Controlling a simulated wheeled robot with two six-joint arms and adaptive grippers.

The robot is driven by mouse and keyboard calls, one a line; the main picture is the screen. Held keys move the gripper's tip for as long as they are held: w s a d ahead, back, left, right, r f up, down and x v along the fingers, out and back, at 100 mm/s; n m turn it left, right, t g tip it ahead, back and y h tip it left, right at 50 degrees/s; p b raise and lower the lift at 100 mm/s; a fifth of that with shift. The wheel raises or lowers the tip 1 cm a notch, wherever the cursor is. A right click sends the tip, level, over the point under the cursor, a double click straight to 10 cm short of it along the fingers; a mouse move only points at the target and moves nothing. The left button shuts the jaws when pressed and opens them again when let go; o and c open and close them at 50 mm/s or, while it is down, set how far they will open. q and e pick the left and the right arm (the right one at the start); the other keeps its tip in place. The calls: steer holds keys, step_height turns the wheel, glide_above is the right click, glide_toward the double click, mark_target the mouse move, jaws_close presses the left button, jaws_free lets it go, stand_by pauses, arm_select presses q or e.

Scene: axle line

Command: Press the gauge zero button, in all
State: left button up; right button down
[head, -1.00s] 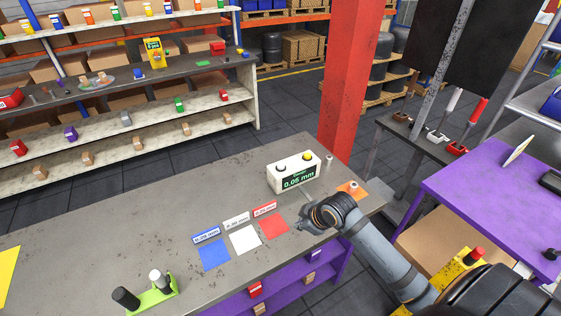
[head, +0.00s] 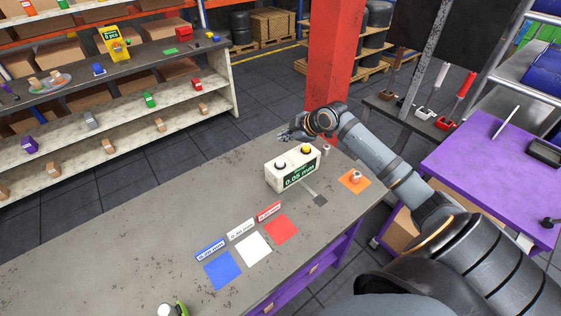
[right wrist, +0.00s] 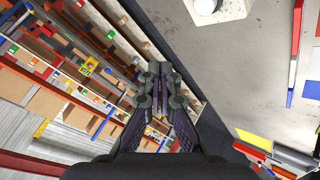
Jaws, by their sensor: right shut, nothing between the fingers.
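The gauge (head: 277,180) is a white box with a green display reading 0.05 mm, standing on the grey bench. On its top are a yellow round button (head: 306,149) and a pale round button with a dark base (head: 281,163). My right gripper (head: 284,136) is shut and empty, raised beyond the gauge's top and apart from both buttons. In the right wrist view its closed fingers (right wrist: 161,75) point toward the shelves. A corner of the gauge (right wrist: 232,9) with a pale round button (right wrist: 206,5) shows at the top edge there. My left gripper is out of view.
A grey probe strip (head: 311,190) lies before the gauge. An orange mat (head: 361,184) with a small metal part is to its right. Blue (head: 222,270), white (head: 253,249) and red (head: 282,229) mats lie nearer. A red pillar (head: 334,75) stands behind the bench.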

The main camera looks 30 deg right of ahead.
steer(key=b, duration=0.4)
glide_above(282, 163)
step_height(282, 163, down, 5)
steer(key=shift+w+r, duration=0.15)
step_height(282, 163, down, 5)
steer(key=b, duration=0.3)
steer(key=shift+r, duration=0.2)
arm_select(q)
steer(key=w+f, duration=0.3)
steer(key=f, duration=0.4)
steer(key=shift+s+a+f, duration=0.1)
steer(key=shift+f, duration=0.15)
arm_select(e)
steer(key=shift+f, duration=0.4)
